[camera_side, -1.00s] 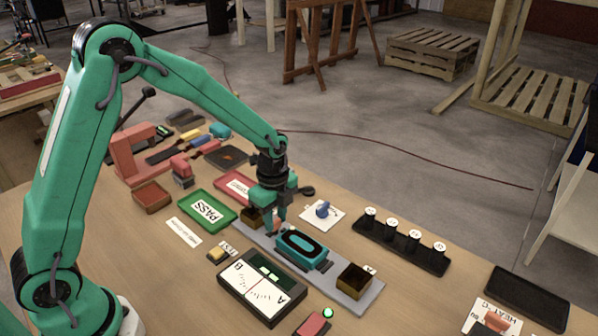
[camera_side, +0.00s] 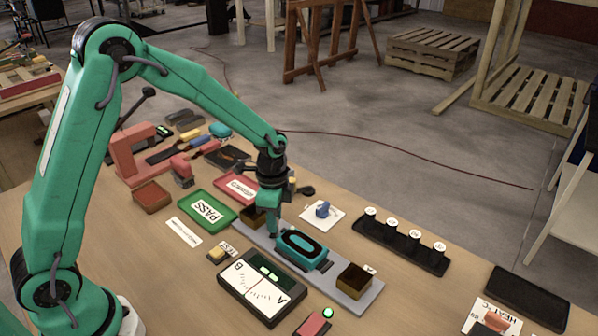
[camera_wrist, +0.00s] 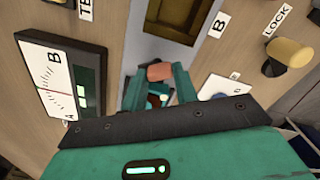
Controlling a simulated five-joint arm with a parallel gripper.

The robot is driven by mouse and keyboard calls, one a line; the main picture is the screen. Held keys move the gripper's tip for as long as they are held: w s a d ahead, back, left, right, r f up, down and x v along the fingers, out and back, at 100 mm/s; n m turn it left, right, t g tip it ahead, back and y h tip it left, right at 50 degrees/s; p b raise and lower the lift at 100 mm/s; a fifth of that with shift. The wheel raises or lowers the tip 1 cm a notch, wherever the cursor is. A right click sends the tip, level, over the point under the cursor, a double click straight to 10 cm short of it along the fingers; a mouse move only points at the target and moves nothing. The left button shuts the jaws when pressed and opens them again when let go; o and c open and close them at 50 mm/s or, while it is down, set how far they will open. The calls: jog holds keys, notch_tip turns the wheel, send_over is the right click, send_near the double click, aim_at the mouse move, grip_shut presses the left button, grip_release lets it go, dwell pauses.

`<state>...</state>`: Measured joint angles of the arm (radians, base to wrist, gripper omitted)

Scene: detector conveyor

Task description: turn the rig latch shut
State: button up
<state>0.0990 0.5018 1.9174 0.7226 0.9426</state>
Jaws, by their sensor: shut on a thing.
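The rig is a grey rail plate (camera_side: 369,297) with a teal oval detector (camera_side: 284,239) on it. My gripper (camera_side: 277,229) is down at the rail, just left of the detector in the side view. In the wrist view my gripper (camera_wrist: 159,83) is shut on a reddish piece, which I take to be the rig latch's handle (camera_wrist: 160,72). The fingers hide the latch in the side view. The latch's angle cannot be told.
An amber bin (camera_side: 355,279) stands at the rail's near right end. A blue knob (camera_side: 323,209) on a white card is behind the rail. A yellow knob (camera_wrist: 289,53) by a LOCK label and a meter box (camera_side: 261,286) flank the rail.

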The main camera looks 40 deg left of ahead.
jog(key=n, duration=0.6)
jog(key=shift+s+a+n, duration=0.1)
jog(key=shift+n, duration=0.2)
jog(key=n, duration=0.5)
jog(key=shift+s+n, duration=0.1)
jog(key=shift+n, duration=0.2)
jog(key=o, duration=1)
jog(key=shift+m, duration=0.4)
